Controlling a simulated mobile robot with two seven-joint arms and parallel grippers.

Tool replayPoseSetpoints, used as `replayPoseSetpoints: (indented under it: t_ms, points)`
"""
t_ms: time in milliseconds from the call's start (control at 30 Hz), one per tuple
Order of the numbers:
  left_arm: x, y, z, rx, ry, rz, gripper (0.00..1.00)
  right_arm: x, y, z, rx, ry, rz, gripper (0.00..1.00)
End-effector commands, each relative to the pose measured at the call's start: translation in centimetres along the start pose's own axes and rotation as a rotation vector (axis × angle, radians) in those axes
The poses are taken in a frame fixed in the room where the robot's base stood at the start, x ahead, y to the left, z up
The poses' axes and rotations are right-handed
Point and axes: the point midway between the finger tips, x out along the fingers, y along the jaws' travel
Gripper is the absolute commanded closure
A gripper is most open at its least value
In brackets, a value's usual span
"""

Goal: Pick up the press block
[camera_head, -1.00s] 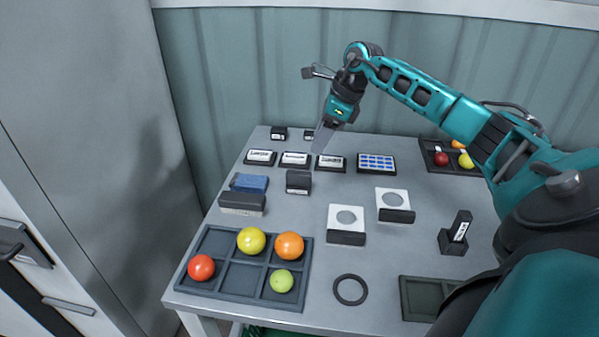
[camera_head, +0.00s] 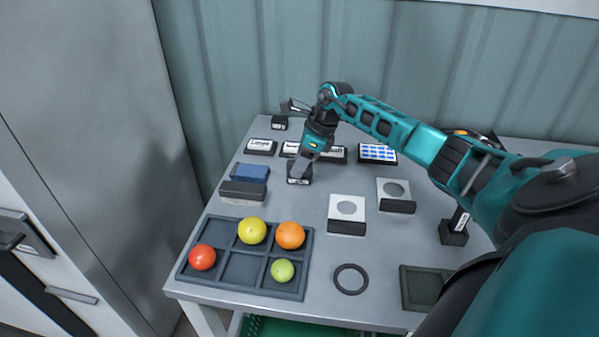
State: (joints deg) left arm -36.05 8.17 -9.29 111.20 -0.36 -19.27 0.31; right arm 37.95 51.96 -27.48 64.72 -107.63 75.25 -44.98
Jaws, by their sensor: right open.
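A small dark block (camera_head: 299,181), which I take to be the press block, stands on the grey table behind the fruit tray. My right gripper (camera_head: 299,170) points down at it from above and behind. The fingertips overlap the block's top in this view, so I cannot tell whether they touch it or straddle it. The right gripper is open and the block still rests on the table. My left gripper is not in view.
Left of the block lie a blue pad (camera_head: 250,172) and a dark block with a pale base (camera_head: 242,193). Labelled plates (camera_head: 261,147) stand behind.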

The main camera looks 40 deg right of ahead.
Motion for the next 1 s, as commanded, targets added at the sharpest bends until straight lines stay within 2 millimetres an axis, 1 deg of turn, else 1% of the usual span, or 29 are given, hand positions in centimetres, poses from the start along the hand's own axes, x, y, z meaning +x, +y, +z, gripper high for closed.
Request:
replayPoseSetpoints:
  t_ms: [33, 100, 333, 867, 900, 1000]
  points:
    - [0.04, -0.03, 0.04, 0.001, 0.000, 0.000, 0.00, 0.57, 0.02, 0.03, 0.000, -0.001, 0.001, 0.47]
    - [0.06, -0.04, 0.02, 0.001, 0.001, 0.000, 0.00, 0.92, 0.00, -0.01, -0.001, 0.000, 0.000, 0.47]
    - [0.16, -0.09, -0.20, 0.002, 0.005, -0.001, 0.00, 0.99, -0.02, -0.03, -0.001, 0.001, -0.001, 0.47]
    - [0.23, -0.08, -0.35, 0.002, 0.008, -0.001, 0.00, 0.96, -0.02, -0.03, -0.001, 0.001, -0.001, 0.98]
    - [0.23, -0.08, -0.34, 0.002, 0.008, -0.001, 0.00, 0.96, -0.02, -0.03, -0.001, 0.001, -0.001, 1.00]
    - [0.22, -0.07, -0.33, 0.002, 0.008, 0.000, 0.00, 0.93, -0.03, -0.01, -0.001, 0.000, -0.001, 1.00]
